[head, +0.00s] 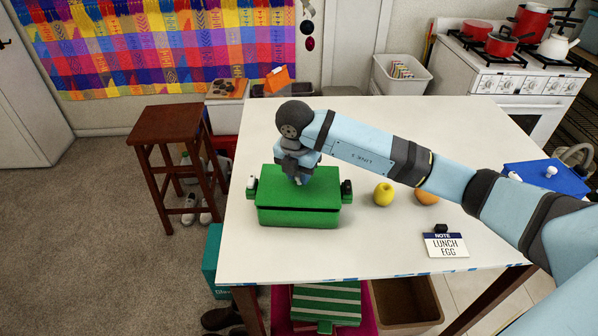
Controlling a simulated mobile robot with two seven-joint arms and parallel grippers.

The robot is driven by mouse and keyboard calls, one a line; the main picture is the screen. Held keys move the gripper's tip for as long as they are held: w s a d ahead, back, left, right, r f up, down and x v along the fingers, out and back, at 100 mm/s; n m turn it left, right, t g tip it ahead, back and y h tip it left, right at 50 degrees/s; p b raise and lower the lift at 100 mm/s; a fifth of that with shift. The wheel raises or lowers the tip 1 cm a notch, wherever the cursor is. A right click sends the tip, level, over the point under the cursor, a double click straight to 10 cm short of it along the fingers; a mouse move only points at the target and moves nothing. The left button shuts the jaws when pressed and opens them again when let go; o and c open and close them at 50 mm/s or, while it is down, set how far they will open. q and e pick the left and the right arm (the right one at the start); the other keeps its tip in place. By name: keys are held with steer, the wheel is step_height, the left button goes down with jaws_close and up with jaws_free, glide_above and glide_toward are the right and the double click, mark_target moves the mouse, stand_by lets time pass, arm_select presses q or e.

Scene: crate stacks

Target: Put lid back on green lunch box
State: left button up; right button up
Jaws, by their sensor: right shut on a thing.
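The green lunch box (298,217) stands near the left side of the white table, with a white clasp at its left end and a black one at its right. Its green lid (325,182) lies over the top of the box. A dark band shows between lid and box along the front; I cannot tell whether the lid rests fully on the box. My right gripper (297,179) points down at the middle of the lid and is shut on it, hiding the part it grips. My left gripper is not in view.
A yellow apple (383,194) and an orange fruit (426,196), partly behind my arm, lie right of the box. A blue box (545,177) is at the right. The table's front middle is clear.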

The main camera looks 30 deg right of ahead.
steer(key=shift+f+b, duration=0.4)
steer(key=shift+f, duration=0.1)
stand_by(1.2)
steer(key=o, duration=1.5)
steer(key=shift+r, duration=0.1)
steer(key=shift+r+p, duration=2.05)
steer(key=shift+r, duration=1.4)
jaws_close()
